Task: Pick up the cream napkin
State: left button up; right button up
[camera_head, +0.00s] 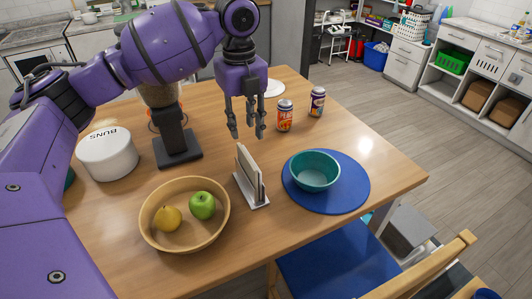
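A cream napkin (247,167) stands upright in a napkin holder (254,202) near the middle of the wooden table. My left gripper (247,132) points down with its fingers apart and nothing between them. In the head view it shows just above and behind the holder, apart from the napkin. The napkin is seen nearly edge-on, so its faces show little. My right gripper is not in view.
A wooden bowl (160,238) with a lemon (168,219) and green apple (202,206) stands left of the holder. A teal bowl (315,172) on a blue placemat (345,198) is at right. Two cans (285,115) (317,102) stand behind. A white canister (108,158) is at left.

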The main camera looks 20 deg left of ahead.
aim_at(246, 156)
pick_arm(q)
notch_tip(246, 156, down, 2)
jog(key=shift+s+f, duration=0.1)
jog(key=shift+f, duration=0.15)
jog(key=f, duration=0.4)
jog(key=shift+s+d+f+p, duration=0.1)
jog(key=shift+s+f+p, duration=0.1)
jog(key=shift+f+p, duration=0.1)
jog(key=shift+f, duration=0.3)
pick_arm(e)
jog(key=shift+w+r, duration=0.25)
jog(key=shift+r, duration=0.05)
pick_arm(q)
jog(key=shift+c, duration=1.4)
grip_shut()
